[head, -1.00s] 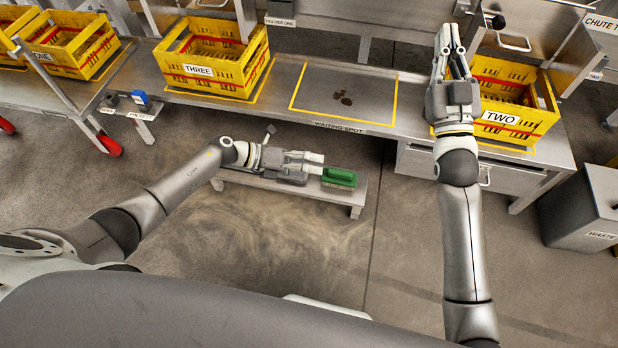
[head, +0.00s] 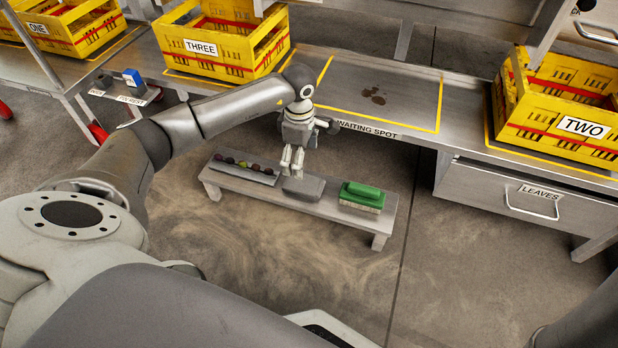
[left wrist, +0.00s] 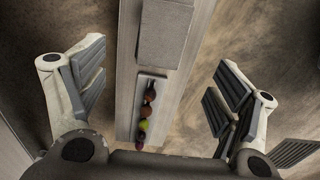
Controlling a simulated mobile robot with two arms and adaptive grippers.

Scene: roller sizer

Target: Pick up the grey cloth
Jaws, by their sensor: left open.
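The grey cloth (head: 303,188) lies as a flat, folded-looking rectangle on the low metal bench (head: 330,210), between a tray and a green brush. My left gripper (head: 291,163) points down just above the cloth's far left part and hides a little of it. The cloth also shows in the left wrist view (left wrist: 164,32), at the top, ahead of the left gripper (left wrist: 155,82). The left fingers are spread wide with nothing between them. My right gripper is not in view.
A shallow tray (head: 225,166) with several small coloured balls is left of the cloth. The green brush (head: 362,194) is on its right. The workbench (head: 410,83) with yellow crates (head: 222,45) stands behind the low bench. The floor in front is clear.

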